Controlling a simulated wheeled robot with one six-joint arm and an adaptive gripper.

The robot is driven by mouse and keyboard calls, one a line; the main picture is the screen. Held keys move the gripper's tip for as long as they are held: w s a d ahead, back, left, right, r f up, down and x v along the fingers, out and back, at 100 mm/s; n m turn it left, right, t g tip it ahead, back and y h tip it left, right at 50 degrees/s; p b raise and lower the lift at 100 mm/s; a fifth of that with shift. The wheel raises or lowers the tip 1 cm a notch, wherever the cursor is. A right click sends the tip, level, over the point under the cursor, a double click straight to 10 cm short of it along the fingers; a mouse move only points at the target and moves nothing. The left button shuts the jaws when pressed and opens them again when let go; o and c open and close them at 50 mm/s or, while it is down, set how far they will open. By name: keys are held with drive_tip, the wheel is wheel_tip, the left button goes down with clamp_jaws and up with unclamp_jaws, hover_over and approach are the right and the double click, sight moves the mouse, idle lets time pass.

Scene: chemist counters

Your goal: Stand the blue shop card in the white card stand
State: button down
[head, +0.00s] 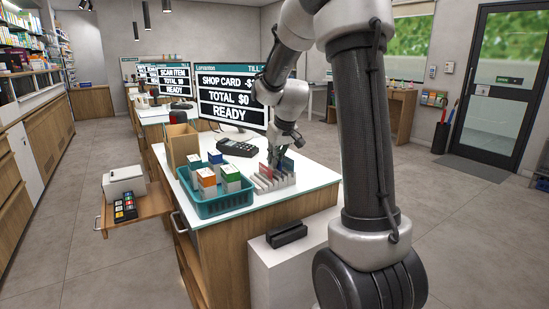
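The white card stand (284,184) is a slotted rack near the right front edge of the counter. Red cards (265,172) stand in its slots. My gripper (276,160) points down right over the stand, its fingertips close to the cards. A small dark blue-teal shape shows between or beside the fingers; it may be the blue shop card, but it is too small to tell. A red card (286,164) shows just right of the fingers. Whether the fingers are closed on a card is not clear.
A teal basket (220,206) of white boxes stands left of the stand. A card terminal (237,148), a cardboard box (182,145) and a till screen (232,100) stand behind. A black slotted block (286,235) sits on a low white cabinet (268,275) in front.

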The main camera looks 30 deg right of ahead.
drive_tip(key=shift+f, duration=0.45)
drive_tip(key=c, duration=1.6)
unclamp_jaws()
drive_tip(key=shift+o, duration=0.2)
drive_tip(key=shift+r, duration=0.1)
drive_tip(key=w+r+v, duration=0.1)
drive_tip(key=w+v, duration=0.2)
drive_tip(key=v, duration=1.6)
drive_tip(key=shift+r, duration=0.2)
drive_tip(key=shift+s, duration=0.1)
